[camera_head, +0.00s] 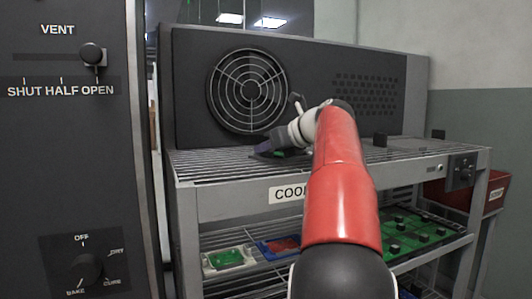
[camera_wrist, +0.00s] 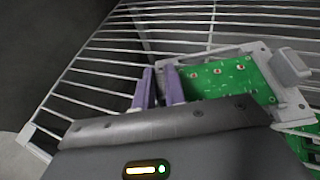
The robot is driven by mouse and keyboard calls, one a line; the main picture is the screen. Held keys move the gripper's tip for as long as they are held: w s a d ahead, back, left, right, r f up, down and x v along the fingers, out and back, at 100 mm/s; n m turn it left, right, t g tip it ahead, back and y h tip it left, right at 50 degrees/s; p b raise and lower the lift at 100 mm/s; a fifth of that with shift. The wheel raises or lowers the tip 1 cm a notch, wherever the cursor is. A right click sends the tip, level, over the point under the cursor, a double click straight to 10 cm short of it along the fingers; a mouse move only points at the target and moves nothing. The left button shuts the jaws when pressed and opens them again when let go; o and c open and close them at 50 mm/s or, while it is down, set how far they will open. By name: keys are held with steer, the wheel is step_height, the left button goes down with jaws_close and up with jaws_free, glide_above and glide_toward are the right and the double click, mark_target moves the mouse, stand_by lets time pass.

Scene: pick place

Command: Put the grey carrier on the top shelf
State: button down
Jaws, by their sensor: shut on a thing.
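In the wrist view, my gripper (camera_wrist: 160,88) has its two purple fingers close together at the near left edge of the grey carrier (camera_wrist: 290,68). The gripper is shut on the carrier, a light grey frame around a green circuit board with a tab at its far right. The carrier is over the wire bars of the top shelf (camera_wrist: 82,88); I cannot tell whether it touches them. In the head view my gripper (camera_head: 275,149) is low over the top shelf (camera_head: 215,165), left of my red arm. The carrier is mostly hidden there.
A panel with a round fan (camera_head: 250,91) stands behind the top shelf. The lower shelf holds a pale carrier with a green board (camera_head: 229,259), a blue carrier with a red board (camera_head: 268,251) and a green board (camera_head: 405,233). A red bin (camera_head: 497,195) is at right.

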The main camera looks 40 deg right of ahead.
steer(key=shift+f, duration=0.1)
steer(key=c, duration=1.5)
jaws_free()
steer(key=shift+o, duration=0.2)
steer(key=shift+s+d+r, duration=0.1)
steer(key=shift+s+r, duration=0.15)
steer(key=shift+r, duration=0.05)
steer(key=p+v, duration=0.2)
steer(key=v, duration=0.9)
steer(key=shift+r, duration=0.1)
steer(key=shift+s, duration=0.2)
